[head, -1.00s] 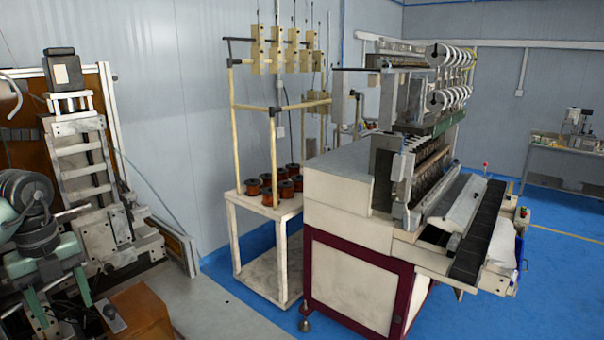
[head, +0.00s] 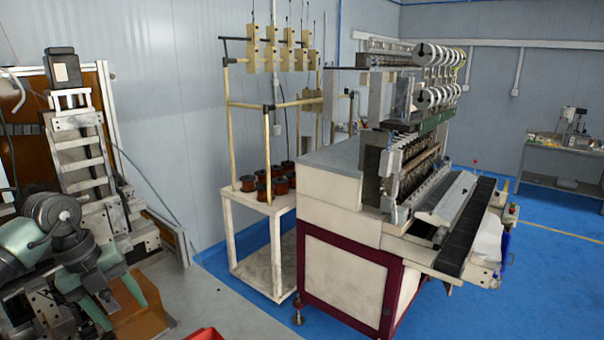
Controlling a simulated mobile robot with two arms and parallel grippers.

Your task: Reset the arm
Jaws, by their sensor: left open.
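My left arm comes in from the left, with a dark round joint and pale green links. My left gripper (head: 127,316) hangs at the lower left of the head view, with its two green fingers spread apart and pointing down to the right. Nothing shows between the fingers. My right gripper is not in view.
The coil winder (head: 344,283) stands right of centre. A white rack (head: 232,222) with copper wire spools (head: 274,187) is beside it. A metal machine (head: 84,153) stands behind my arm. A red object (head: 203,335) shows at the bottom edge.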

